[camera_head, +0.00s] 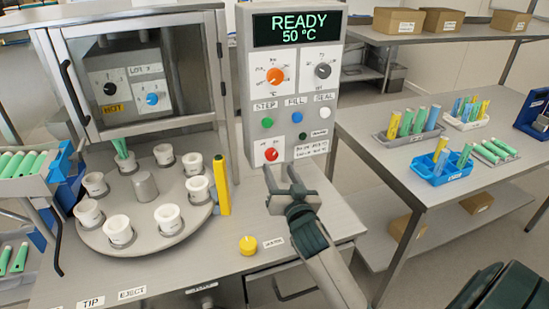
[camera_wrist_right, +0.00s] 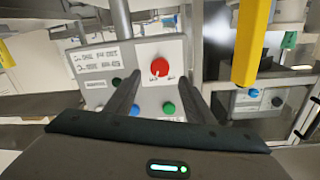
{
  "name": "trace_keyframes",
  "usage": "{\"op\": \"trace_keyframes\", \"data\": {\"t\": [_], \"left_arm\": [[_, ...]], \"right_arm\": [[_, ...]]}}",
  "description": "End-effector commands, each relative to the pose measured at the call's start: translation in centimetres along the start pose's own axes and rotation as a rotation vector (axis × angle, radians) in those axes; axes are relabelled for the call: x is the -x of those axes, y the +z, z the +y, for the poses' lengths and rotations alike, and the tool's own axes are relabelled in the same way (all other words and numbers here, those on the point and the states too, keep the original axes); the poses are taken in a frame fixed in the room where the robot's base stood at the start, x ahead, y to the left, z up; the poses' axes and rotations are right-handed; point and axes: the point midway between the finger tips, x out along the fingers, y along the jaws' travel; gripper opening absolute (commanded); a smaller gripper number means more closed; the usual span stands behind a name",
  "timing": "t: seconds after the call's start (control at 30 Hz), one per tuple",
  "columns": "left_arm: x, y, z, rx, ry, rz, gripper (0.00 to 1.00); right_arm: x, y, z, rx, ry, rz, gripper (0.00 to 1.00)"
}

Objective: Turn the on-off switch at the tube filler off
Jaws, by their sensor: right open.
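The red on-off knob (camera_head: 271,154) is at the lower left of the tube filler's grey control panel (camera_head: 290,85); its white mark is too small to read surely. The lit display (camera_head: 297,29) shows READY 50 °C. My right gripper (camera_head: 281,173) is open and empty, just below and in front of the knob. In the right wrist view, turned upside down, the red knob (camera_wrist_right: 160,70) shows between the open fingertips of the right gripper (camera_wrist_right: 161,82). The knob is not clasped. My left gripper is not in view.
A yellow upright bar (camera_head: 221,185) stands left of the panel, beside a turntable (camera_head: 150,236) with white cups. A yellow button (camera_head: 248,244) sits on the bench front. Green, blue and white buttons are above the knob. A side table (camera_head: 390,115) with tube racks stands right.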

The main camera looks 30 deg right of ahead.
Motion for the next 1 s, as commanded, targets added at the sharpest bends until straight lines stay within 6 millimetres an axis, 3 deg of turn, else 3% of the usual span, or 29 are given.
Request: {"op": "trace_keyframes", "data": {"t": [0.1,0.3,0.8,1.0], "left_arm": [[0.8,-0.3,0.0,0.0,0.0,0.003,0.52],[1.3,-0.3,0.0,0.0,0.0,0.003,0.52],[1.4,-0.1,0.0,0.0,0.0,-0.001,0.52],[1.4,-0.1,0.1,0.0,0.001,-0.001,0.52]], "right_arm": [[-2.2,-0.3,0.0,0.003,0.0,0.001,0.49],[-4.8,-0.1,-0.1,0.001,0.0,0.001,0.49],[-5.9,0.0,0.0,0.001,0.0,0.001,0.49],[-5.9,0.0,0.0,0.001,0.0,0.001,0.07]]}}
